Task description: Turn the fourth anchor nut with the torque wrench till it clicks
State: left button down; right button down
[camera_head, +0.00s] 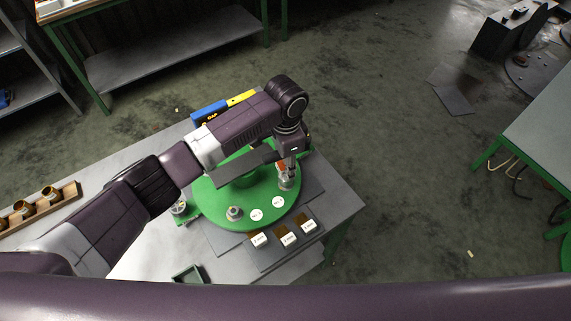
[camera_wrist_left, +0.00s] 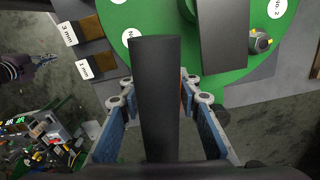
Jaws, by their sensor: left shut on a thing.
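My left gripper (camera_head: 287,172) points down over the right rim of the green round base (camera_head: 214,202). It is shut on what looks like the torque wrench, whose dark bar (camera_wrist_left: 155,85) runs between the blue finger pads in the left wrist view. The tool's lower end and any nut under it are hidden.
A dark flat slab (camera_head: 243,163) lies across the base, partly under my arm. White labelled blocks (camera_head: 288,239) sit on a grey plate in front. A blue and yellow object (camera_head: 209,111) is behind my arm. A wooden rack (camera_head: 38,207) stands at left.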

pick_arm(q)
jog(key=shift+f+b, duration=0.5)
jog(key=shift+f, duration=0.85)
jog(key=shift+m, duration=4)
jog(key=shift+w+m, duration=0.1)
jog(key=shift+m, duration=3.5)
jog(key=shift+n+p, duration=0.35)
jog(key=shift+n, duration=0.05)
